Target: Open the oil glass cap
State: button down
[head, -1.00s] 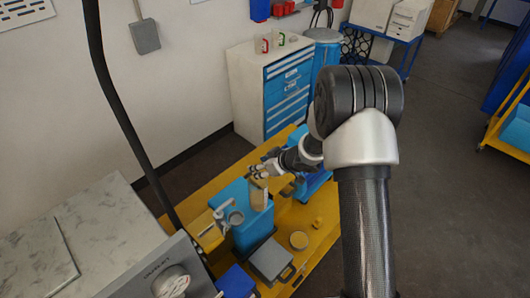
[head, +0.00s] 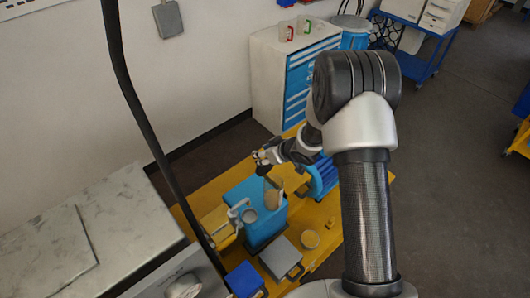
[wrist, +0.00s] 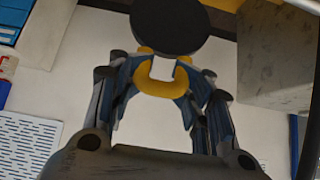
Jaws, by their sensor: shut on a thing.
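My gripper (head: 265,158) is above the back of the blue box-shaped vessel (head: 240,195). In the wrist view, the gripper fingers (wrist: 162,82) close from both sides on a yellow, U-shaped part (wrist: 160,88) with a dark round disc (wrist: 171,26) beyond it. I take this held part for the oil glass cap; its far side is hidden. A tan round surface (head: 274,199) shows just below my gripper. I cannot tell whether it belongs to the vessel. A grey ring-shaped opening (head: 249,215) is on the vessel's left front.
The yellow platform (head: 325,235) carries the vessel, a grey box (head: 281,257), a blue box (head: 244,279) and a round tan lid (head: 310,239). A blue ribbed unit (head: 322,177) stands close right of my gripper. A drawer cabinet (head: 285,70) is behind.

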jog(key=shift+w+a+r, duration=0.15)
jog(key=shift+w+r, duration=0.35)
jog(key=shift+r, duration=0.05)
jog(key=c, duration=1.2)
grip_release()
jog(key=shift+o, duration=1.3)
jog(key=shift+s, duration=0.3)
jog(key=shift+o, duration=0.6)
jog(key=shift+f, duration=0.2)
jog(key=v, duration=1.2)
jog(key=shift+f, duration=0.1)
